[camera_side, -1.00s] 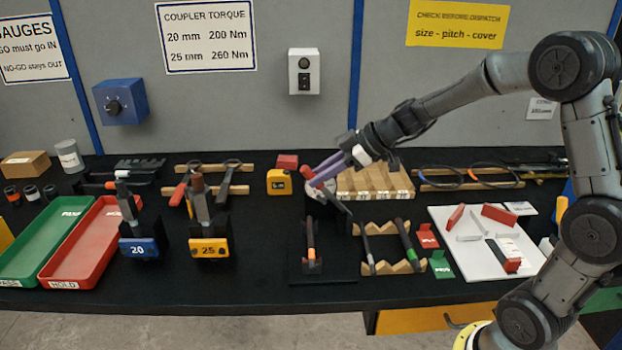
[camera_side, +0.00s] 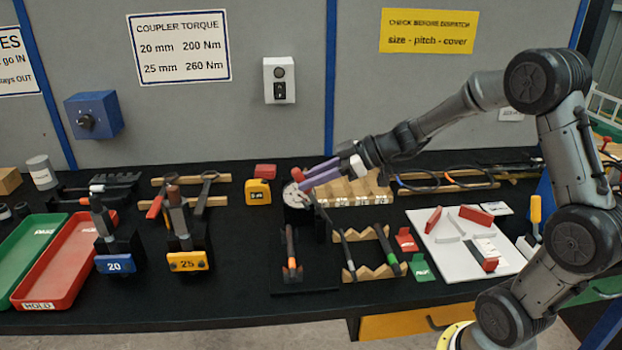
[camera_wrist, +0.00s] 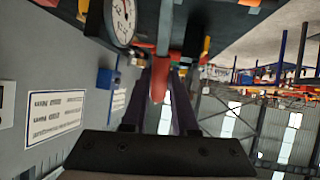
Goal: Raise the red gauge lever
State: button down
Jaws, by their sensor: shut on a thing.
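The red gauge lever (camera_side: 298,174) shows as a red tip at the ends of my purple fingers in the side view. In the wrist view the red lever (camera_wrist: 160,80) lies between the fingers. My gripper (camera_side: 308,180) is shut on it, and the fingers hide part of it. The round white dial gauge (camera_side: 297,195) is just below and behind the fingertips; its face (camera_wrist: 123,20) also shows at the top of the wrist view. A dark bar with an orange band (camera_side: 291,250) lies in the black stand in front of the gauge.
A yellow tape measure (camera_side: 258,191) and a red block (camera_side: 265,171) stand left of the gauge. Wooden blocks (camera_side: 350,190) are close beneath my gripper. A notched wooden rack (camera_side: 365,270) with bars is in front.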

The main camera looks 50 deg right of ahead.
jog(key=c, duration=0.7)
grip_release()
jog(key=v, duration=1.3)
jog(key=shift+s+d+r, duration=0.2)
jog(key=shift+s+r, duration=0.05)
